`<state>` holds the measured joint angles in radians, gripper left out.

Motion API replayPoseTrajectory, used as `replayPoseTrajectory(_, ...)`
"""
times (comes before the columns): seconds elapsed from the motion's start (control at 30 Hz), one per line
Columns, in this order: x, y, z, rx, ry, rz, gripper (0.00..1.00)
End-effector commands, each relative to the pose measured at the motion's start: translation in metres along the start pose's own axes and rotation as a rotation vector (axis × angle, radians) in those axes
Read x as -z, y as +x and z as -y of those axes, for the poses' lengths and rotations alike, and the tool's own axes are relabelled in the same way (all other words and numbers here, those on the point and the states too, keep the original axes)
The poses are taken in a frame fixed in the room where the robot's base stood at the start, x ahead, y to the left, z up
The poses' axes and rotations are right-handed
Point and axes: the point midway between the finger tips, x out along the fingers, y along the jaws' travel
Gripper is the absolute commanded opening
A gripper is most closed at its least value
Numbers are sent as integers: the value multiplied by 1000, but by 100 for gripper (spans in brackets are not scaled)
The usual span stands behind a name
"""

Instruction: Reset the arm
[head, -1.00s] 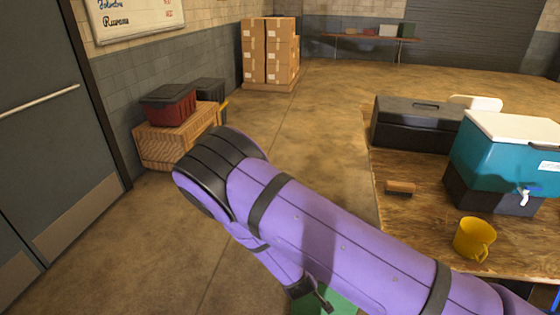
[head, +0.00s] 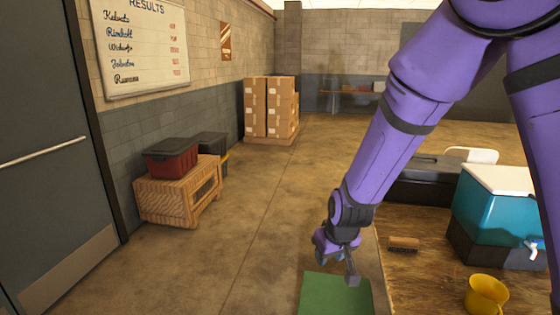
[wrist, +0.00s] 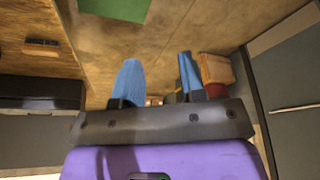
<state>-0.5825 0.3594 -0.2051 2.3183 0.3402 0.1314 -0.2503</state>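My purple arm bends down from the upper right in the head view. My gripper (head: 338,268) hangs in the air left of the wooden table, in front of or above a green mat (head: 336,296). In the wrist view, the two blue fingers of my gripper (wrist: 160,82) stand well apart with nothing between them. The green mat also shows at the top of the wrist view (wrist: 115,8).
The table (head: 402,285) holds a brush (head: 404,243), a yellow mug (head: 486,292), a teal cooler (head: 497,215) and a black case (head: 424,180). A wooden crate (head: 165,203) with bins stands by the left wall; stacked cartons (head: 268,108) stand behind. The middle floor is clear.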

Motion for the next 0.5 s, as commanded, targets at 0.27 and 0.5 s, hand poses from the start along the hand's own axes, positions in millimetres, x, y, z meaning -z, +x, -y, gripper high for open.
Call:
replayPoseTrajectory(0.27, -5, -98, -33, 54, 80, -32, 38)
replayPoseTrajectory(0.5, -29, -174, -58, 65, 132, -57, 38)
